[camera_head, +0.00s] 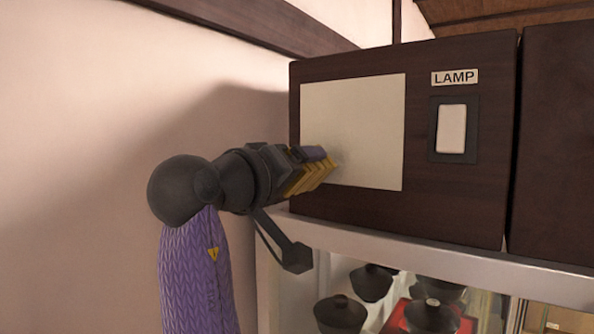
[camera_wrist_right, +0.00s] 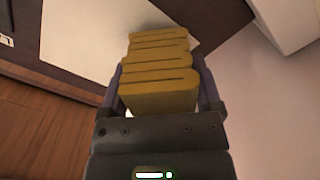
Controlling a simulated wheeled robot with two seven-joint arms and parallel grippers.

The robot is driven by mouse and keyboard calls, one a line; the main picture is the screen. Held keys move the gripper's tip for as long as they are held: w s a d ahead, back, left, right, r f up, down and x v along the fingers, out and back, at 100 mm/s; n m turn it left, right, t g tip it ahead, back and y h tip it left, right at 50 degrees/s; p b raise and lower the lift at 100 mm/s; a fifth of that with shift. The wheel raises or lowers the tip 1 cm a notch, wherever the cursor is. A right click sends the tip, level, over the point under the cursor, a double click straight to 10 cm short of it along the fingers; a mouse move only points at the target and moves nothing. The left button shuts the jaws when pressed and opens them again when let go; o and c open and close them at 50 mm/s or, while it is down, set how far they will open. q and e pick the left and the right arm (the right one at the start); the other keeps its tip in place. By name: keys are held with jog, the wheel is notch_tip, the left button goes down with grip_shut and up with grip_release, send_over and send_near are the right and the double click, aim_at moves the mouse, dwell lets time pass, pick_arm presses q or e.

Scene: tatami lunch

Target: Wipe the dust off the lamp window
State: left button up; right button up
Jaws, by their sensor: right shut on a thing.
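The lamp window (camera_head: 355,115) is a flat cream panel set in a dark wooden box (camera_head: 460,190). A faint greyish smudge, perhaps dust or shadow, shows on it by the gripper. The window also shows in the right wrist view (camera_wrist_right: 85,40). My right gripper (camera_head: 312,164) is shut on a yellow ribbed wiping block (camera_wrist_right: 160,85), its fingers on either side. The block's far end is at the lower left part of the window, touching it or very close; I cannot tell which. The gripper hides part of the window's left edge. My left gripper is not in view.
A LAMP label (camera_head: 455,77) and a white switch (camera_head: 451,129) are right of the window. Below stands a glass-fronted case (camera_head: 400,237) with dark lidded bowls (camera_head: 340,314). A pale wall (camera_head: 90,130) is on the left, and another dark box (camera_head: 555,140) adjoins on the right.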

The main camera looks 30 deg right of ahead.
jog(key=shift+p+x, duration=0.3)
jog(key=shift+x, duration=0.6)
